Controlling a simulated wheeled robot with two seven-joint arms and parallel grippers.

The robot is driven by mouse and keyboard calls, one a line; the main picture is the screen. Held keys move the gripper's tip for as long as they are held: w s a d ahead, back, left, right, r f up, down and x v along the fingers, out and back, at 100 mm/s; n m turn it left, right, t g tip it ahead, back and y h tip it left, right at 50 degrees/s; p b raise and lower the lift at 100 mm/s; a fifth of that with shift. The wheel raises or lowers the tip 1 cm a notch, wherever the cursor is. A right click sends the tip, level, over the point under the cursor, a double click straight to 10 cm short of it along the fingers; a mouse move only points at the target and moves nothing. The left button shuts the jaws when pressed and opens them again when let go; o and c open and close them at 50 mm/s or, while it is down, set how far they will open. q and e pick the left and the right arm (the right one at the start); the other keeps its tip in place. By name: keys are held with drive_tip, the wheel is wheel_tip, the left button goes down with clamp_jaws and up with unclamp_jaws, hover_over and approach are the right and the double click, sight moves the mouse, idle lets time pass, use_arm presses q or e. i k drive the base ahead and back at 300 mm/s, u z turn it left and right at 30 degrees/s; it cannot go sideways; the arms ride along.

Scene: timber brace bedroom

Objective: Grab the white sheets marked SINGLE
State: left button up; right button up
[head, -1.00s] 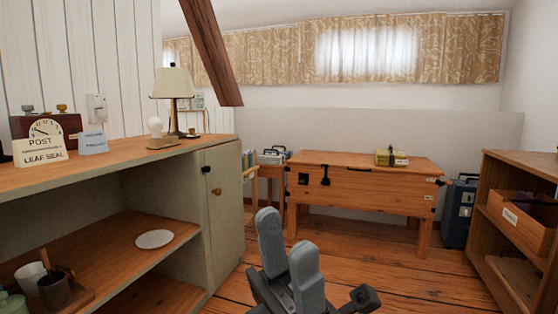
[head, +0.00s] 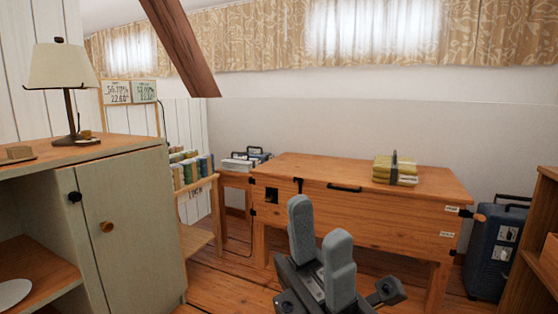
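I cannot make out any white sheets with a readable SINGLE mark. A strapped stack of yellow-green folded cloth (head: 395,172) with a small pale label lies on top of the wooden chest (head: 310,172). A white item (head: 236,164) lies beside a blue-grey case on the small table at the back left; its nature and any marking are too small to tell. My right gripper is out of view.
A green-grey cabinet (head: 128,215) with a lamp (head: 66,90) stands at left. A book rack (head: 190,172) is behind it. A blue suitcase (head: 497,245) and a wooden shelf (head: 535,270) are at right. A slanted beam (head: 182,50) crosses above. Some floor before the chest is clear.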

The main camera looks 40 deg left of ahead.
sight(245, 164)
drive_tip(key=i, duration=1.9)
drive_tip(key=u, duration=2)
